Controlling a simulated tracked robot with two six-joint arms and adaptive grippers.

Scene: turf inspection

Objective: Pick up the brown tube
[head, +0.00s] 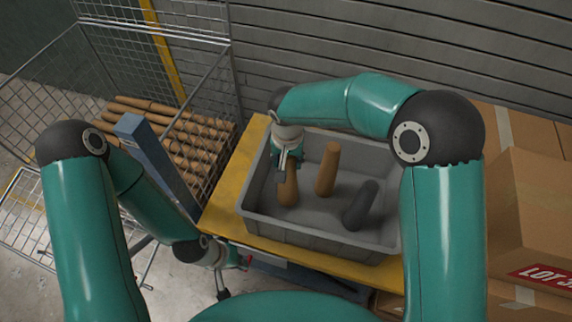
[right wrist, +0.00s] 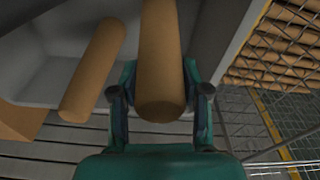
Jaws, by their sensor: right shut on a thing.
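A brown tube (head: 288,190) leans in the grey bin (head: 290,236) at its left side. My right gripper (head: 286,172) is around its upper end and shut on it. In the right wrist view the two fingers (right wrist: 160,100) press on both sides of this tube (right wrist: 163,60). A second brown tube (head: 327,170) leans in the bin just to the right; it also shows in the right wrist view (right wrist: 93,70), apart from the fingers. My left gripper (head: 235,278) is low, outside the bin by the table's front left; its fingers look spread and empty.
A dark grey tube (head: 360,206) leans in the bin's right part. The bin stands on a yellow table (head: 226,205). A wire cage (head: 150,60) with stacked brown tubes (head: 185,140) stands at left, behind a blue-grey post (head: 150,155). Cardboard boxes (head: 535,215) stand at right.

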